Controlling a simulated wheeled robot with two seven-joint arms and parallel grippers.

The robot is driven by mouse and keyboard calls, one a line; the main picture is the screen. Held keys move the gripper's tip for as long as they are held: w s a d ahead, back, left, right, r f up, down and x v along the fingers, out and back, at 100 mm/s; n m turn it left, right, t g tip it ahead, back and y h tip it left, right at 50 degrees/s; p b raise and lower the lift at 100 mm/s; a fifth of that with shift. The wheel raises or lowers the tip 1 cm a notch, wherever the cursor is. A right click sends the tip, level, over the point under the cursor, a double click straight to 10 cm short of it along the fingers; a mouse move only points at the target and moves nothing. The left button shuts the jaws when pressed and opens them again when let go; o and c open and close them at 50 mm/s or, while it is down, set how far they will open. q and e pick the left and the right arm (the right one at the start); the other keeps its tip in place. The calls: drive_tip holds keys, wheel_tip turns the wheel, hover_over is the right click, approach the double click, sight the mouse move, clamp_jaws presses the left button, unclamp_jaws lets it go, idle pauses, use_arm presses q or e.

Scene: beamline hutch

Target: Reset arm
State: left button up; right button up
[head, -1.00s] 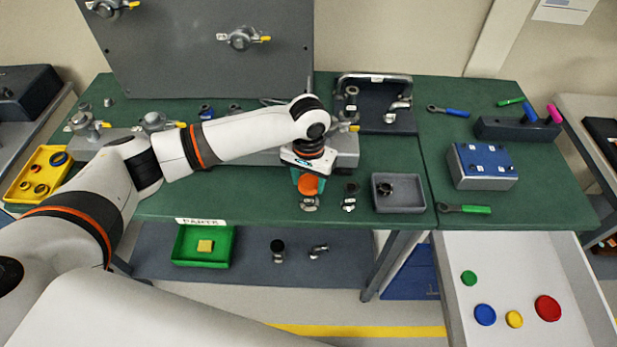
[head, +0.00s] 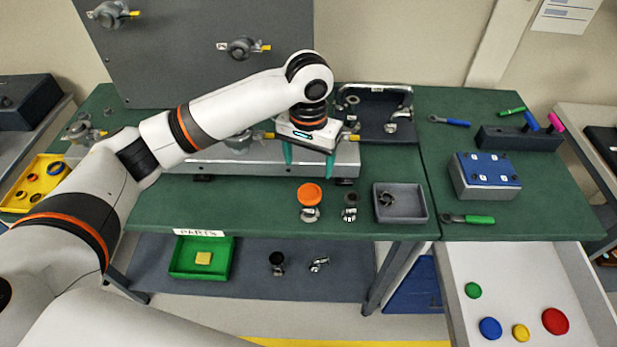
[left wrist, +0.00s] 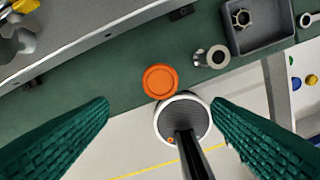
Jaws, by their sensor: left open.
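My left gripper (head: 309,160) is open and empty, with its green fingers spread above the bench near the front of the long grey metal block. The left wrist view shows both green fingers (left wrist: 161,104) wide apart with nothing gripped. An orange round cap (head: 309,195) is in front of the gripper, by the bench's front edge, and also shows in the left wrist view (left wrist: 160,81). A metal fitting (head: 310,214) is right by the cap; whether they touch I cannot tell. My right gripper is not in view.
A second small fitting (head: 350,213) and a grey tray (head: 402,215) stand to the right of the cap. The long grey block (head: 220,165) lies behind, below an upright grey panel (head: 190,60). A blue-topped box (head: 487,178) is farther right. Clear green bench lies left of the cap.

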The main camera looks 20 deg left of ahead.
use_arm(q)
drive_tip(key=s+d+f+m+t+h, duration=0.2)
drive_tip(key=s+d+f+m+h, duration=0.15)
drive_tip(key=s+d+f, duration=0.6)
drive_tip(key=s+a+f+n+t+y, duration=0.1)
drive_tip(key=s+a+f+n+y, duration=0.35)
drive_tip(key=s+a, duration=1.1)
wheel_tip(320, 180, down, 32)
drive_tip(key=s+f+m+g+h+b, duration=0.1)
drive_tip(key=s+m+b, duration=0.1)
drive_tip(key=s+b, duration=0.1)
drive_tip(key=s+a+f+g+b, duration=0.1)
drive_tip(key=s+a+f+b, duration=0.1)
drive_tip(key=s+f, duration=1.3)
drive_tip(key=shift+a, duration=0.25)
drive_tip(key=shift+f, duration=0.1)
